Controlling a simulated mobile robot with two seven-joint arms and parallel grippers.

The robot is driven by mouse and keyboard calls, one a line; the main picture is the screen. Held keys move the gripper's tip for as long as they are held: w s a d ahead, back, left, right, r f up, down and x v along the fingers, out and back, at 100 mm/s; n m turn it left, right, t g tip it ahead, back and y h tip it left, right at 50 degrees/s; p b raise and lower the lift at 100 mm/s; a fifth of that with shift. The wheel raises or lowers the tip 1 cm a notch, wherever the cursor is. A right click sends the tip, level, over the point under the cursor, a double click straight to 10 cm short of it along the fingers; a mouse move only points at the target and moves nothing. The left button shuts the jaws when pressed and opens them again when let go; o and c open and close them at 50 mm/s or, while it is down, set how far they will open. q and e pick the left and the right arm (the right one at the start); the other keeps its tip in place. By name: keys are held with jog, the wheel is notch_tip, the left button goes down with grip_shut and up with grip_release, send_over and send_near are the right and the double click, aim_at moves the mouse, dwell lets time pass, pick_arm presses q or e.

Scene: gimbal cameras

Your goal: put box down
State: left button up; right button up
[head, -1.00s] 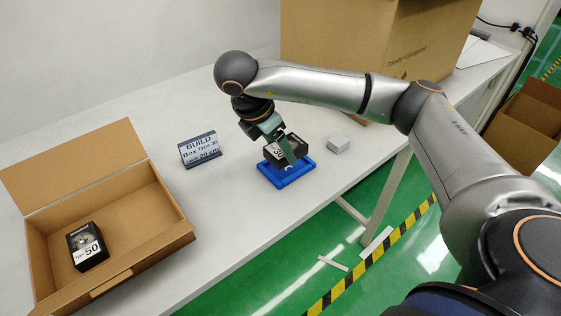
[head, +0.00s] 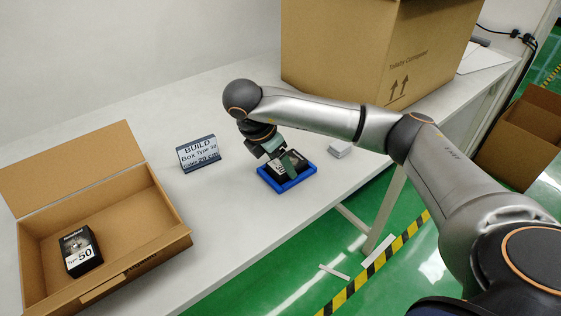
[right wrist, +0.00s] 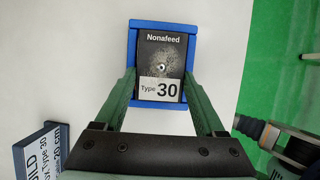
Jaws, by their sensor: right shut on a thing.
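A small black box marked "Type 30" (right wrist: 161,60) sits within the blue frame-like tray (right wrist: 160,22) in the right wrist view. In the head view the box (head: 279,168) is low in the blue tray (head: 290,187) on the white table. My right gripper (head: 287,162) has its green fingers on either side of the box. In the right wrist view the right gripper (right wrist: 159,92) is shut on the box's sides near its lower end. Whether the box rests fully on the tray floor is hard to tell. My left gripper is not in view.
A sign reading "BUILD Box Type 30" (head: 199,153) stands left of the tray. An open cardboard box (head: 150,225) holding a black Type 50 box (head: 80,251) is at the left. A white stack (head: 340,149) lies right of the tray. A large carton (head: 350,50) stands behind.

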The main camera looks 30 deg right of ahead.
jog(key=shift+s+a+f+b, duration=0.15)
jog(key=shift+f+b, duration=0.15)
jog(key=shift+f, duration=0.25)
jog(key=o, duration=1)
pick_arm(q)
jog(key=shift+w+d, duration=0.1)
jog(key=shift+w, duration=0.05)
pick_arm(e)
jog(key=o, duration=0.5)
jog(key=shift+f, duration=0.15)
jog(key=shift+r, duration=0.25)
pick_arm(q)
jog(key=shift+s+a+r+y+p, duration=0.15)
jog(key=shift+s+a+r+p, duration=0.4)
jog(key=shift+p, duration=0.6)
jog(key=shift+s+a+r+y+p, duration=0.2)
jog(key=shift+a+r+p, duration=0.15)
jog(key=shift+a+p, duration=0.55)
pick_arm(e)
jog(key=shift+w+d+v, duration=0.1)
jog(key=shift+d+v, duration=0.1)
jog(key=shift+v, duration=3.05)
jog(key=shift+w+d+v, duration=0.1)
jog(key=shift+d+v, duration=0.05)
jog(key=shift+v, duration=3.05)
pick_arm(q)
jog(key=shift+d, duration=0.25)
pick_arm(e)
jog(key=shift+r, duration=0.15)
